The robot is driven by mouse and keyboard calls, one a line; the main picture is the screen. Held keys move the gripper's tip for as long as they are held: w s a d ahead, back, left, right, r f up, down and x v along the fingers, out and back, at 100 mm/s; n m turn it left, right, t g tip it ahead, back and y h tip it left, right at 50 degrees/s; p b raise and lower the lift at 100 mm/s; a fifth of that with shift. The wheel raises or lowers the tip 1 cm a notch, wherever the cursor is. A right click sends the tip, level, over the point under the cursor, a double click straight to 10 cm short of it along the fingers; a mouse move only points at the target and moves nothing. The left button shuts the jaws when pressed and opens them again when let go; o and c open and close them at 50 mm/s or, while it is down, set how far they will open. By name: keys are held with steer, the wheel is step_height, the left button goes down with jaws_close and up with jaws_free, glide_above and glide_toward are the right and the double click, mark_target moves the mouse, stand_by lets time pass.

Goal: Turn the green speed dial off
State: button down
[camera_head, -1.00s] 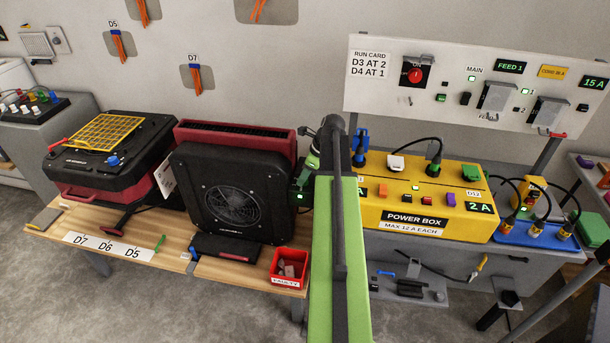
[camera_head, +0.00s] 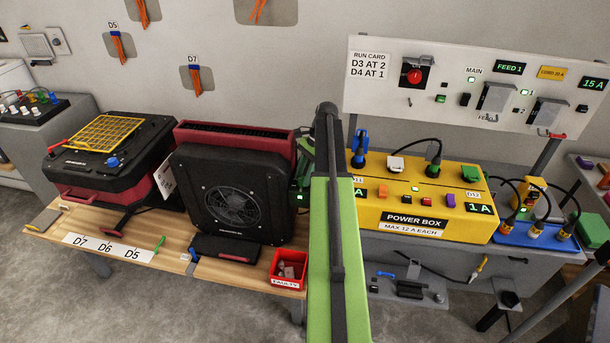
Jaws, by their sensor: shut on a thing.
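The black fan dryer (camera_head: 230,200) stands on the wooden bench, with its round grille facing me. My green arm rises in front of its right edge. My gripper (camera_head: 304,174) is at the fan's right side, partly hidden behind my arm. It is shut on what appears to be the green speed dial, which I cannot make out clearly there. A small green-lit readout (camera_head: 299,196) shows beside it. The yellow power box (camera_head: 415,210) stands to the right, and its right display (camera_head: 480,208) reads 1 A.
A red FAULTY bin (camera_head: 287,270) sits at the bench's front right corner. A red dryer (camera_head: 235,132) stands close behind the fan. Another dryer with a yellow grille (camera_head: 98,135) is at the left. The panel (camera_head: 475,85) stands above the power box.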

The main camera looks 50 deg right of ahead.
steer(key=shift+w+n+g, duration=0.1)
steer(key=shift+n+g, duration=0.3)
steer(key=shift+n, duration=0.6)
steer(key=c, duration=1)
jaws_free()
steer(key=shift+o, duration=0.2)
steer(key=shift+d+r+p, duration=0.1)
steer(key=shift+r+p, duration=0.35)
steer(key=p+v, duration=1.5)
steer(key=v, duration=0.1)
steer(key=shift+d, duration=0.2)
